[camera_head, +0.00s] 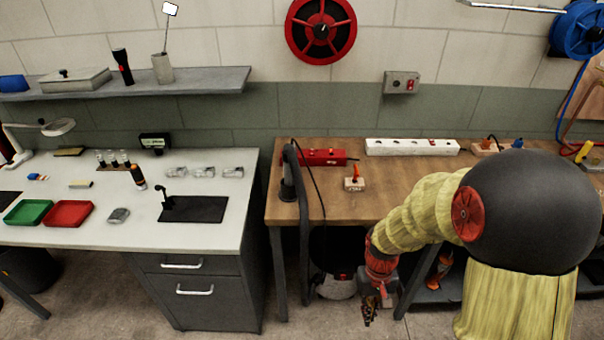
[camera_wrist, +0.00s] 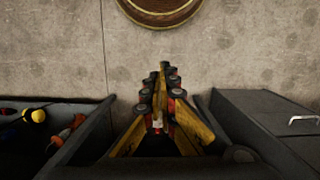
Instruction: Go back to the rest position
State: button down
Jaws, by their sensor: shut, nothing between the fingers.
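In the head view my arm, in a yellow sleeve, reaches left and down in front of the wooden bench. My gripper (camera_head: 371,308) points down near the floor, just in front of the bench's lower part. In the wrist view my gripper (camera_wrist: 162,75) has its yellow and black fingers drawn together, with nothing held between them. The rest position itself is not marked in either view.
The wooden bench (camera_head: 385,196) carries a red power strip (camera_head: 323,157) and a white power strip (camera_head: 412,147). A white-topped workbench (camera_head: 100,228) with grey drawers (camera_head: 196,289) stands left. Bare floor shows ahead in the wrist view, with a round object (camera_wrist: 160,10) and an open container (camera_wrist: 92,128).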

jog(key=s+r+t, duration=0.2)
jog(key=s+r, duration=0.1)
jog(key=r, duration=0.6)
jog(key=s+r+t, duration=0.3)
jog(key=s+r, duration=0.1)
jog(key=r, duration=0.6)
jog(key=s+r+t, duration=0.2)
jog(key=s+r, duration=0.1)
jog(key=r, duration=0.7)
jog(key=shift+s+d+m+t, duration=0.3)
jog(key=shift+s+d+m, duration=0.05)
jog(key=shift+m, duration=0.05)
jog(key=c, duration=2.6)
grip_release()
